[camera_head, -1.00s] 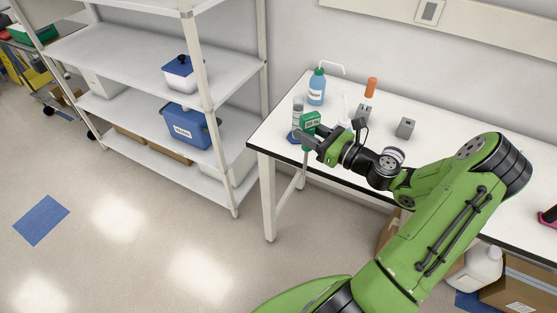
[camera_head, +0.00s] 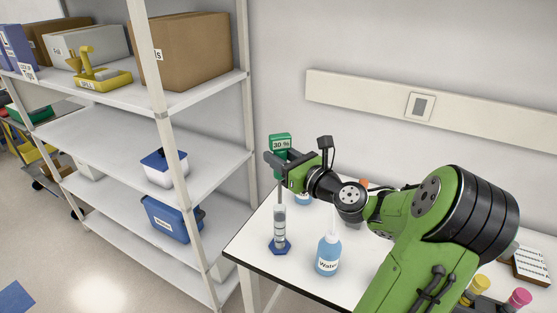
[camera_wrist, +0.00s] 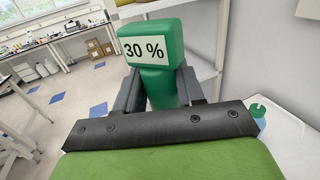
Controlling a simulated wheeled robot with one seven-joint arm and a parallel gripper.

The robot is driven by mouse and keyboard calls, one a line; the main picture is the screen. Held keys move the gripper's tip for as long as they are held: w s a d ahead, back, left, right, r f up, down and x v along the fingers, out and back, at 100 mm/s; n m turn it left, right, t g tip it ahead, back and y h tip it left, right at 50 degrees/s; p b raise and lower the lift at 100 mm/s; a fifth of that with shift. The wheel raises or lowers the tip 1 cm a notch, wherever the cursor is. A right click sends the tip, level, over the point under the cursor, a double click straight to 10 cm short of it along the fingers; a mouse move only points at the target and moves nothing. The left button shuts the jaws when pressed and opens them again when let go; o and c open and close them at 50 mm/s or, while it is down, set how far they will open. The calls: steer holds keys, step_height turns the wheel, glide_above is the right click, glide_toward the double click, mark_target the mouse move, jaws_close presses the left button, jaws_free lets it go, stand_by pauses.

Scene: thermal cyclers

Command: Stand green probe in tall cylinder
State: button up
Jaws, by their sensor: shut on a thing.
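The green probe (camera_head: 280,141), with a "30 %" label on its head, is upright in my gripper (camera_head: 278,160). My gripper is shut on the probe just below its head; the wrist view also shows the probe (camera_wrist: 155,60) between the two fingers. Its thin stem points down. The tall cylinder (camera_head: 279,222) is clear, with a blue hexagonal base, and stands upright near the table's left end. The probe's stem lines up with the cylinder's top in the head view. I cannot tell whether the tip is inside the mouth or only above or in front of it.
A blue "Water" wash bottle (camera_head: 328,256) stands right of the cylinder on the white table (camera_head: 258,265). Another blue bottle (camera_head: 302,199) is partly hidden behind my arm. A shelving unit (camera_head: 183,190) with boxes stands to the left.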

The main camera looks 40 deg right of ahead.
mark_target(281, 193)
step_height(281, 193, down, 8)
steer(key=b, duration=0.4)
steer(key=shift+f, duration=0.2)
stand_by(0.4)
steer(key=o, duration=1.4)
steer(key=shift+c, duration=0.2)
steer(key=shift+f+b, duration=0.8)
steer(key=shift+f, duration=0.45)
steer(key=shift+s, duration=0.1)
steer(key=s+p, duration=0.2)
steer(key=s, duration=1.3)
steer(key=shift+s+a, duration=0.25)
steer(key=shift+s, duration=0.1)
